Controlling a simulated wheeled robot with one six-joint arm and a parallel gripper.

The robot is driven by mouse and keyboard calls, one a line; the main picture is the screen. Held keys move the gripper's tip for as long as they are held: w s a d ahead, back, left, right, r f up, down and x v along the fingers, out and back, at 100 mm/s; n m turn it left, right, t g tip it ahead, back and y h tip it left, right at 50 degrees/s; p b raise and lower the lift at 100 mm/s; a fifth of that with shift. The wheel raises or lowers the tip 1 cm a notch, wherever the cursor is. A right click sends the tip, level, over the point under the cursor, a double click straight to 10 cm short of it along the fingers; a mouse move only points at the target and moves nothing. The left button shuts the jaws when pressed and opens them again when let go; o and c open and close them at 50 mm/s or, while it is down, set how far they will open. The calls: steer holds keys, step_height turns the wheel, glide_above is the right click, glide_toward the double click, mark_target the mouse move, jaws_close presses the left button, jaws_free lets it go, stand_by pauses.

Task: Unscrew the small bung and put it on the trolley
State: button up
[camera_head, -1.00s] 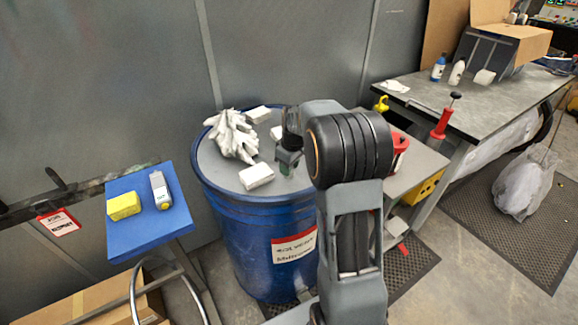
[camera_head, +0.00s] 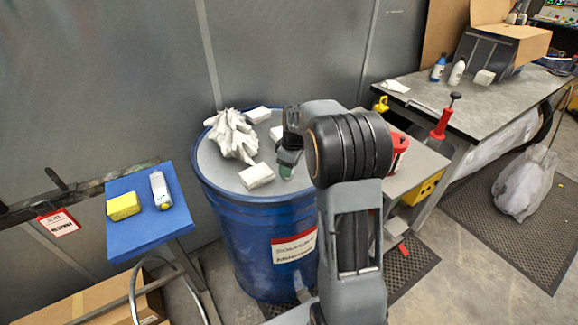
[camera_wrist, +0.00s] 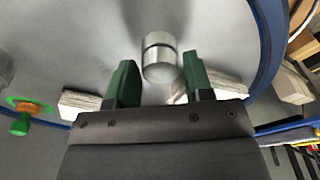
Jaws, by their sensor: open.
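The small bung, a short silver metal cylinder (camera_wrist: 160,62), stands out from the grey top of the blue drum (camera_head: 222,210) in the wrist view. My gripper (camera_head: 287,172) is over the drum top in the head view. In the wrist view its two green fingers (camera_wrist: 160,78) are open, one on each side of the bung's near end, with visible gaps. The head view does not show the bung clearly. A grey-topped trolley (camera_head: 424,158) stands right of the drum, partly hidden by my arm.
White gloves (camera_head: 232,137) and several pale blocks (camera_head: 257,176) lie on the drum. An orange and green fitting (camera_wrist: 20,122) shows at the wrist view's left. A blue-topped stand (camera_head: 150,222) is at left. A bench (camera_head: 425,92) stands at back right.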

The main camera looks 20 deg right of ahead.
steer(key=m+h, duration=0.1)
steer(key=m, duration=1.3)
steer(key=shift+a+h+p, duration=0.1)
steer(key=shift+h+p, duration=0.2)
steer(key=m, duration=0.6)
steer(key=shift+h, duration=0.3)
steer(key=m+g, duration=0.1)
steer(key=m, duration=0.6)
steer(key=c, duration=0.6)
steer(key=n, duration=0.4)
steer(key=shift+b, duration=0.3)
